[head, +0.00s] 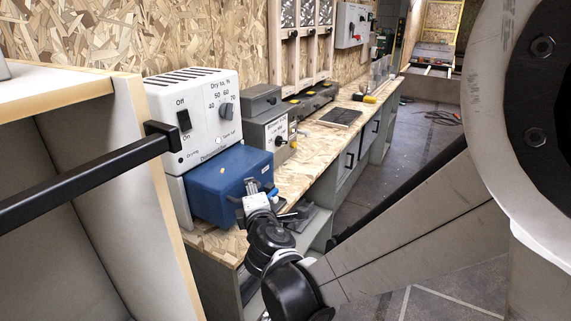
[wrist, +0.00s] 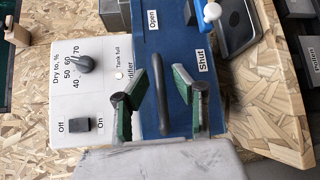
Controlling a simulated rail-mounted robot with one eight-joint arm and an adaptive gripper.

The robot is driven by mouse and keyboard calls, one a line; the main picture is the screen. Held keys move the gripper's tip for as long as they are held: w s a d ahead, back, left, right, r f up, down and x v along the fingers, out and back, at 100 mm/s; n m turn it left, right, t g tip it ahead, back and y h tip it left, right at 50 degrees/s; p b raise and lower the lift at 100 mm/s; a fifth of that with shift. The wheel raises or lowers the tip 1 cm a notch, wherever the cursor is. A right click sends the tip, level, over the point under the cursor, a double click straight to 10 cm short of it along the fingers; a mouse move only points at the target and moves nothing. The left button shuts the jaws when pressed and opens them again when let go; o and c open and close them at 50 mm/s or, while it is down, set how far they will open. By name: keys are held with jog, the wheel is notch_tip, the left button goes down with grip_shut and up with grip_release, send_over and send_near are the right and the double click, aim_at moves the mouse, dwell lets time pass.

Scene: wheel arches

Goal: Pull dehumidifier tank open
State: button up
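The dehumidifier (head: 195,100) is a white box with a switch and a dial, and it also shows in the wrist view (wrist: 95,100). Its blue tank (head: 210,185) sticks out at the lower front, and fills the upper middle of the wrist view (wrist: 180,35). A black bar handle (wrist: 162,95) runs along the tank's face. My gripper (wrist: 158,88) is open, with one green-padded finger on each side of the handle and visible gaps to both. In the head view my gripper (head: 252,188) is at the tank's front, hiding the handle there.
A black bar (head: 90,180) on a wooden cabinet crosses the left foreground. Grey boxes (head: 265,130) stand beside the dehumidifier on the chipboard bench (head: 320,150). A blue-and-white knob (wrist: 210,12) lies near the tank's "Shut" label. Floor to the bench's right is open.

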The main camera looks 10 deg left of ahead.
aim_at(250, 168)
jog(key=shift+r, duration=0.15)
jog(key=shift+r, duration=0.25)
jog(key=o, duration=1.3)
jog(key=r, duration=0.6)
jog(key=shift+w, duration=0.2)
jog(key=shift+s+r, duration=0.15)
jog(key=shift+r, duration=0.45)
jog(key=shift+s+r, duration=0.15)
jog(key=shift+r, duration=0.45)
jog(key=c, duration=1.3)
jog(key=shift+w+r, duration=0.15)
jog(key=shift+r, duration=0.3)
